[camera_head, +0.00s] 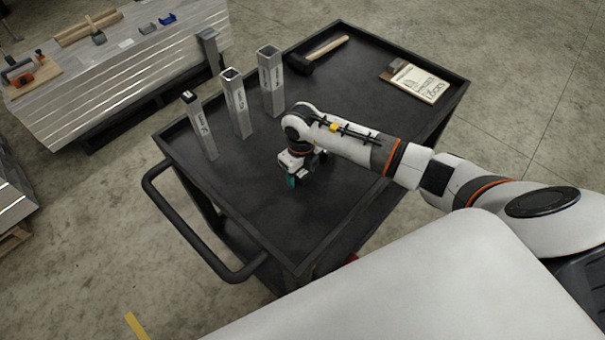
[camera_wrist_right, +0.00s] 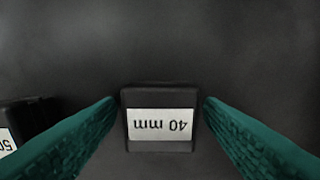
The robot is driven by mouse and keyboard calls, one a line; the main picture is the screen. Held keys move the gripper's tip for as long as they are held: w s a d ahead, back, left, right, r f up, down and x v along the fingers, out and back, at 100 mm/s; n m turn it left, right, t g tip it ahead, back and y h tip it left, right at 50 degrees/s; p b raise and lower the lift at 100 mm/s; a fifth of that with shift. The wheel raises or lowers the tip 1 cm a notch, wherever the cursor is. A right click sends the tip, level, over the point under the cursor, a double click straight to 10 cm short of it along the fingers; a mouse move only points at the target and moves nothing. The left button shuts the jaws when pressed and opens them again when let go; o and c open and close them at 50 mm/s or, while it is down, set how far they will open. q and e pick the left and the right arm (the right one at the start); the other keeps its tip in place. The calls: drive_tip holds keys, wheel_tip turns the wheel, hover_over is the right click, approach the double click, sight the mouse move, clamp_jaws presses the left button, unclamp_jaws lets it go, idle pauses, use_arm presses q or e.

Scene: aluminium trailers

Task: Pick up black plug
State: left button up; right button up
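A black plug (camera_wrist_right: 160,96) with a white "40 mm" label, upside down in the picture, is at the middle of the right wrist view. My right gripper (camera_wrist_right: 160,108) is open, with one teal finger on each side of this plug and a small gap on both sides. In the head view the right gripper (camera_head: 292,181) points down low over the black cart top (camera_head: 330,215); the 40 mm plug is hidden there. A second black plug (camera_wrist_right: 30,112), its label partly cut off, lies at the left edge of the wrist view. My left gripper is not in view.
Three upright square metal tubes (camera_head: 236,105) stand left of the gripper; the leftmost has a black top (camera_head: 188,96). A hammer (camera_head: 320,54) and a clipboard (camera_head: 414,82) lie at the back of the cart. The cart's front area is clear inside its raised rim.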

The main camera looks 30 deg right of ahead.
drive_tip(key=c, duration=1)
